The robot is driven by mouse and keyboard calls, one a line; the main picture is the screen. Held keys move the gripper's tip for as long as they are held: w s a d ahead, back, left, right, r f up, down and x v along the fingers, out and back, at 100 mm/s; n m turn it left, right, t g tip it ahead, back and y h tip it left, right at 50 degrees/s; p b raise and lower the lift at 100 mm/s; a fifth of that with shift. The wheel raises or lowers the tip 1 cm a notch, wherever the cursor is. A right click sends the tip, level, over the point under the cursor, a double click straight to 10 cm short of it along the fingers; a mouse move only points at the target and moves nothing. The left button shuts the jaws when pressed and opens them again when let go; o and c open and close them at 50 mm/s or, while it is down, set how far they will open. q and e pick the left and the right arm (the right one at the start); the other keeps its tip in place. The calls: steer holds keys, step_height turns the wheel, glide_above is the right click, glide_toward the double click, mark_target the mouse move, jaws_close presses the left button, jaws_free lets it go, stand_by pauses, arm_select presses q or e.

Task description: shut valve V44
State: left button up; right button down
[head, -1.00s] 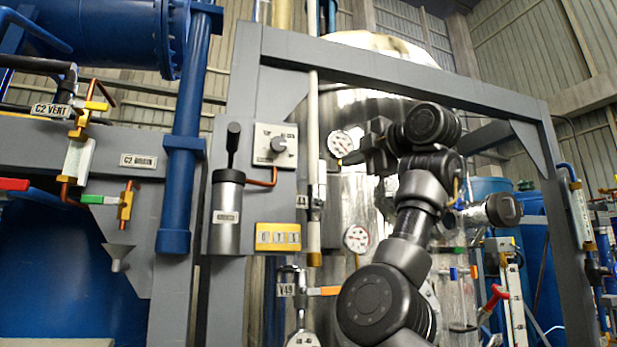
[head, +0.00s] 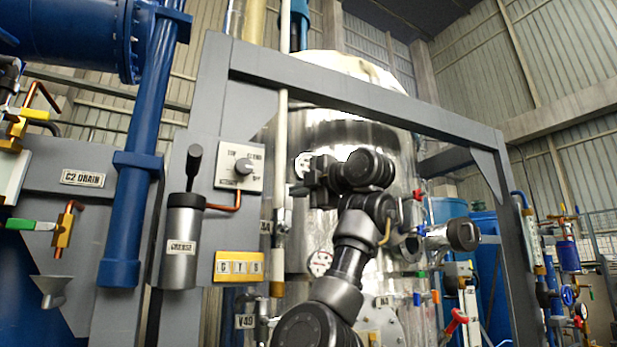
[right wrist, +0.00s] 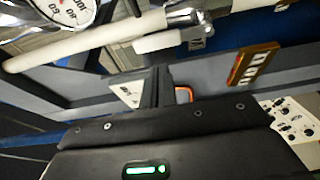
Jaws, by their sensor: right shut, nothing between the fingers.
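My right gripper (head: 303,187) is in front of the steel vessel, just right of the white vertical pipe (head: 282,150). In the right wrist view its fingers (right wrist: 158,88) are closed together and empty. A small metal valve (head: 283,221) sits on the white pipe, below the gripper's height. Its tag (head: 266,227) is too small to read surely, so I cannot confirm it is V44. In the right wrist view, a metal fitting (right wrist: 197,37) on the white pipe lies beyond the fingers, apart from them. My left gripper is not in view.
The grey frame (head: 360,100) spans the vessel. A panel with a knob (head: 243,167), a grey cylinder (head: 181,240) and a yellow plate (head: 239,266) stand left of the pipe. A V49 tag (head: 244,321) is below. A gauge (head: 319,262) is close to my arm.

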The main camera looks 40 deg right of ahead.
mark_target(286, 193)
steer(key=w+p, duration=0.3)
steer(key=w, duration=0.1)
steer(key=shift+w, duration=0.4)
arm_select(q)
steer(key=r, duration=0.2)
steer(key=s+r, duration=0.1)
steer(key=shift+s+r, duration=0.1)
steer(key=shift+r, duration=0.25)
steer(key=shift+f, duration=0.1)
